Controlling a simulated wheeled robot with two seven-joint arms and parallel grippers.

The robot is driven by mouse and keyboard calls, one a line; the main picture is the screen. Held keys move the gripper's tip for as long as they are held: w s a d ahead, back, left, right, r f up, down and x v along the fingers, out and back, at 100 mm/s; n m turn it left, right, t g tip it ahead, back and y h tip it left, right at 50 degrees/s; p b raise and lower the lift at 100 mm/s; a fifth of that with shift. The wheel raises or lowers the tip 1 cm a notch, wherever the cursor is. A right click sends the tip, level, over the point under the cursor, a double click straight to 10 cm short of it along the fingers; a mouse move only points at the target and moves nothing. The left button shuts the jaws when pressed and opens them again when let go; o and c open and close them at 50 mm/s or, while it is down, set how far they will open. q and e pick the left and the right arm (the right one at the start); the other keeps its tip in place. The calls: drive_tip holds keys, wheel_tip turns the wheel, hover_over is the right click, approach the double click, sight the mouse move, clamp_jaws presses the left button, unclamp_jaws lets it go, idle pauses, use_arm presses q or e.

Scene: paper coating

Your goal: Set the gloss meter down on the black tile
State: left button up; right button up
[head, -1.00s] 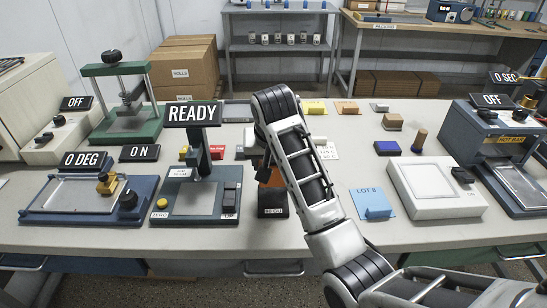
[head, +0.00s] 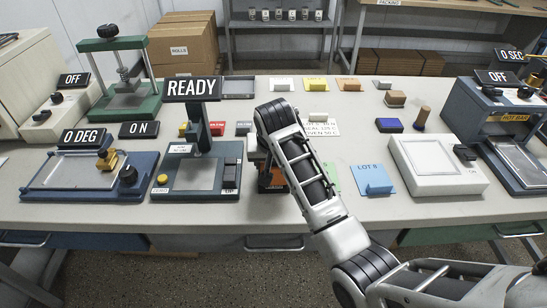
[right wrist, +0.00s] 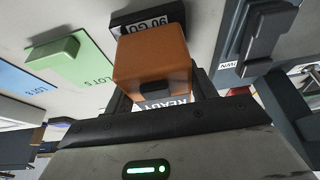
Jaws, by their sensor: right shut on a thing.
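The gloss meter is an orange block (right wrist: 152,62) with a dark part on its near face, seen large in the right wrist view. In the head view it shows only partly (head: 277,178), behind my right arm. My right gripper (head: 265,170) is shut on it. The black tile (right wrist: 120,28), with a 90 GU label, shows just beyond the meter in the right wrist view. The meter overlaps part of the tile in that view. I cannot tell whether they touch. My left gripper is not in view.
The READY instrument (head: 199,165) stands close on the left. A white-topped box (head: 432,165) stands farther right. Bare table lies along the front edge.

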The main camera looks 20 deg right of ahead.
drive_tip(key=shift+p, duration=0.35)
idle(0.7)
drive_tip(key=o, duration=1.3)
drive_tip(key=shift+s+f, duration=0.1)
